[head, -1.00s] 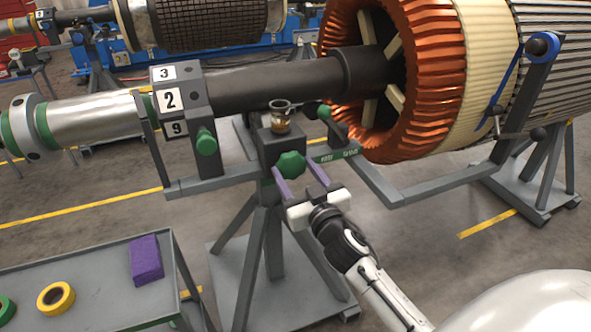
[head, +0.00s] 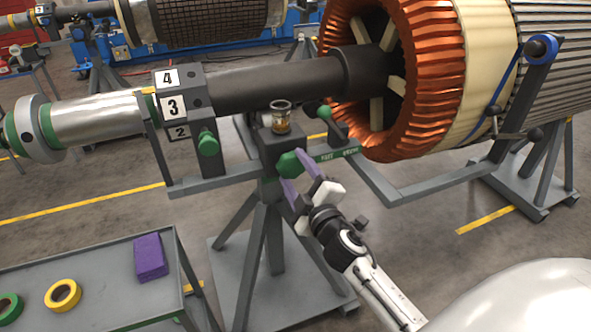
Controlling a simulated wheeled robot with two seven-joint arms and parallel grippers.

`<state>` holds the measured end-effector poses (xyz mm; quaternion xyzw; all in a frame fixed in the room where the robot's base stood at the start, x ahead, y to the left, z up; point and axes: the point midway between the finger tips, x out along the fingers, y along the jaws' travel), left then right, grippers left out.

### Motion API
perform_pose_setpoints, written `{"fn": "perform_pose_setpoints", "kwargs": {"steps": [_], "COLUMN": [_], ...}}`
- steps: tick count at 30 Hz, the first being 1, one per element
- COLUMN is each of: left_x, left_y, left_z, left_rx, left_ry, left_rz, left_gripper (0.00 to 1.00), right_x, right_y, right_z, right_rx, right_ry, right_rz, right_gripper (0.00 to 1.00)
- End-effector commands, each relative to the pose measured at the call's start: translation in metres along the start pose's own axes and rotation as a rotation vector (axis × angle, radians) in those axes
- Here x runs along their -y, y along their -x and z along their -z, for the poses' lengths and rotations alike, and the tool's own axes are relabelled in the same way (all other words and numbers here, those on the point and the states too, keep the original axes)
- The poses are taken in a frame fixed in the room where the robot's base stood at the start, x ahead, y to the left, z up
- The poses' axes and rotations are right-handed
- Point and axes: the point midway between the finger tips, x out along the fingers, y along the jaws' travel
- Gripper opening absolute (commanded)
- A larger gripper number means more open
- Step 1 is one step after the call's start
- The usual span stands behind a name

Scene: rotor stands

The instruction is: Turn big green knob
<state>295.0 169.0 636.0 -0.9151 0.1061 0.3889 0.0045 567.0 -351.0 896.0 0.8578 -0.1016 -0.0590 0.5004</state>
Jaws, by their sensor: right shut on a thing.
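The big green knob (head: 289,163) is on the front of the grey rotor stand, just below a small glass jar. My right gripper (head: 294,171) reaches up from the lower right, its two purple fingers shut on the knob. The gripper is rolled, with one finger at the knob's upper right and the other at its lower left. The fingers hide part of the knob's edge. My left gripper is not in view.
The jar (head: 281,117) of amber liquid stands on the stand just above the knob. Smaller green knobs (head: 208,144) sit on either side. The numbered block (head: 172,105) shows 4, 3 and 2. A grey cart (head: 95,262) with tape rolls and a purple block (head: 150,257) is at lower left.

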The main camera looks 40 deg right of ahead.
Motion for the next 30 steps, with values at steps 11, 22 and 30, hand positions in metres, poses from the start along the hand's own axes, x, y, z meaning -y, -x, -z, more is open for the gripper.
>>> {"fn": "perform_pose_setpoints", "kwargs": {"steps": [11, 22, 30], "left_x": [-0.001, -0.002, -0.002], "left_y": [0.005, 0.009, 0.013], "left_z": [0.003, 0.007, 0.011], "left_rx": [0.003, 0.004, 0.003], "left_ry": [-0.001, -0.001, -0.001], "left_rz": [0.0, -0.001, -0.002], "left_gripper": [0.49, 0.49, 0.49], "right_x": [0.001, 0.001, 0.001], "right_y": [0.0, 0.0, 0.0], "right_z": [-0.001, -0.001, -0.002], "right_rx": [0.003, 0.002, 0.002], "right_ry": [0.361, 0.712, 0.969], "right_rz": [0.003, 0.003, 0.004], "right_gripper": [0.33, 0.33, 0.33]}}
